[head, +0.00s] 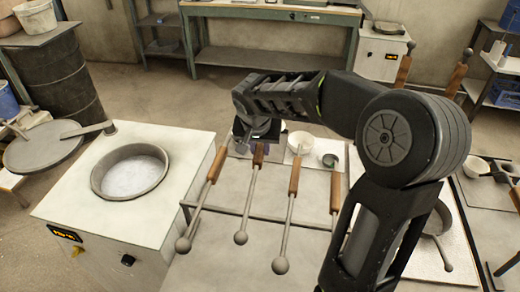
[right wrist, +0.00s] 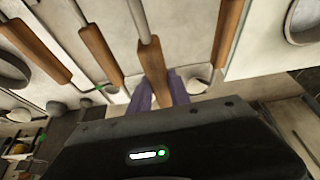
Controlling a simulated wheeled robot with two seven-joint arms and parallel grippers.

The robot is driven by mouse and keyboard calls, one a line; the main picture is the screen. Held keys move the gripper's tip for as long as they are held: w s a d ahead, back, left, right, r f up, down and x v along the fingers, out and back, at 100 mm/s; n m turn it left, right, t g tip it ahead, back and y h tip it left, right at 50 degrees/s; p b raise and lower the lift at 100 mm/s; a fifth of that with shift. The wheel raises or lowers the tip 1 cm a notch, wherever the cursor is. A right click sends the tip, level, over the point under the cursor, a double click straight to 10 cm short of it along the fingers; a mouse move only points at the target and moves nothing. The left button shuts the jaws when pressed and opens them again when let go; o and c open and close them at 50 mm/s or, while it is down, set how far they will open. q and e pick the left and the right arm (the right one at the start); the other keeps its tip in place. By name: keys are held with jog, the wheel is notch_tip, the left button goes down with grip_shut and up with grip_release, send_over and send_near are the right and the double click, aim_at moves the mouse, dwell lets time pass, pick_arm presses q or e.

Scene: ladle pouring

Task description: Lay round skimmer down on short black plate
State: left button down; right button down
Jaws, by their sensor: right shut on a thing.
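Several wooden-handled rods with round ends lie side by side on a thin dark rack (head: 262,217) in the head view. My right gripper (head: 258,143) is at the upper end of the second handle from the left. In the right wrist view its purple fingers (right wrist: 160,90) are shut on this wooden-handled tool (right wrist: 152,58). Its rod runs down to a round end (head: 240,238) in the head view. I cannot tell from its shape whether it is the round skimmer. A dark flat surface (head: 488,205) at the far right may be the short black plate. My left gripper is not in view.
A pale heater box (head: 70,190) with a round pan (head: 104,182) stands left of the rack. Small white containers (head: 299,142) stand behind the tools. A metal pan (head: 432,226) is at the right, partly behind my arm. Neighbouring handles (head: 294,178) lie close by.

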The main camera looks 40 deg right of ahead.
dwell(0.3)
notch_tip(320, 180, down, 8)
jog(key=b, duration=0.5)
dwell(0.5)
jog(key=shift+f+b, duration=0.3)
dwell(0.6)
jog(key=c, duration=1.3)
grip_release()
jog(key=shift+o, duration=0.9)
jog(key=shift+s+f, duration=0.1)
jog(key=shift+a, duration=0.1)
